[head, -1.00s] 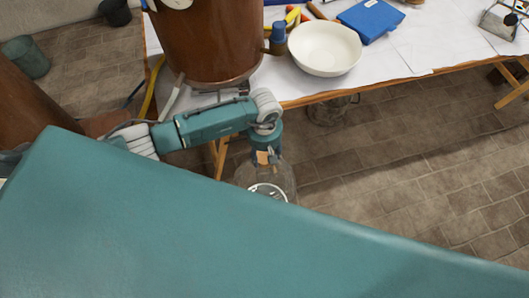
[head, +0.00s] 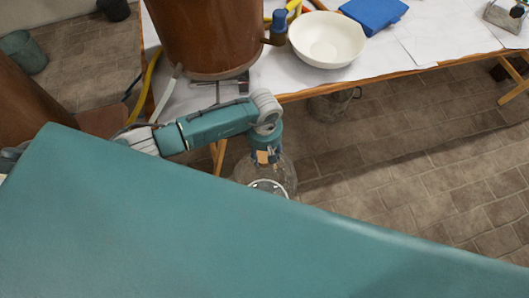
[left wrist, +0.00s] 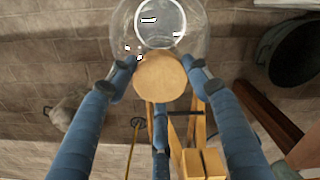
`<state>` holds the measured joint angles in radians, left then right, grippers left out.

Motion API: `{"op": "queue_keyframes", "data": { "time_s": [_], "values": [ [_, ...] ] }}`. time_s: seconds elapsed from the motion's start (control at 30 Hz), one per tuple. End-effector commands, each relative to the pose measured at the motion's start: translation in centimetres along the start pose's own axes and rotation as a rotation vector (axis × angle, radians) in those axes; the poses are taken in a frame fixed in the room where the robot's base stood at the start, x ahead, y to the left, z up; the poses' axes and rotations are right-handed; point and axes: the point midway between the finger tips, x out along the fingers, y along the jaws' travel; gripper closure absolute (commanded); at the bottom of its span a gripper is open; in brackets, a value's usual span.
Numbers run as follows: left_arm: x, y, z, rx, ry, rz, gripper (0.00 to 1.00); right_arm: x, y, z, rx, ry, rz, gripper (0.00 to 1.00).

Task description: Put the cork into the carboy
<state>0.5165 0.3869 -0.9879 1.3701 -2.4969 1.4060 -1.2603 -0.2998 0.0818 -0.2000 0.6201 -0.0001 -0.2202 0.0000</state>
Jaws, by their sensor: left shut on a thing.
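The carboy (head: 287,177) is a clear glass vessel below the table's front edge. Its lower part is hidden by a teal surface in the foreground. In the left wrist view the carboy (left wrist: 198,30) shows as a clear round shape with a white ring on it. My left gripper (head: 264,156) points down at the carboy's top. In the left wrist view its blue fingers are shut on the cork (left wrist: 160,77), a round tan disc. The cork overlaps the carboy's edge in that view; I cannot tell whether they touch. My right gripper is not in view.
A white-covered table (head: 390,60) stands behind, holding a white bowl (head: 326,40), a blue box (head: 373,14) and a large copper vessel (head: 205,40). A glass jar (head: 328,106) is below the table. Brick-patterned floor is open at the right.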

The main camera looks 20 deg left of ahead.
Motion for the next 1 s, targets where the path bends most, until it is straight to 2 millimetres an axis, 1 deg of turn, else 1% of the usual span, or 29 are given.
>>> {"op": "queue_keyframes", "data": {
  "time_s": [0.53,1.0],
  "values": [
    [0.7,-0.01,-0.01,0.0,0.001,0.0,0.72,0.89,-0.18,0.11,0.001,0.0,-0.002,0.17],
    [0.67,-0.03,0.02,0.0,0.0,0.0,0.72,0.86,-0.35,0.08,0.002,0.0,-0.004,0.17]
  ]
}}
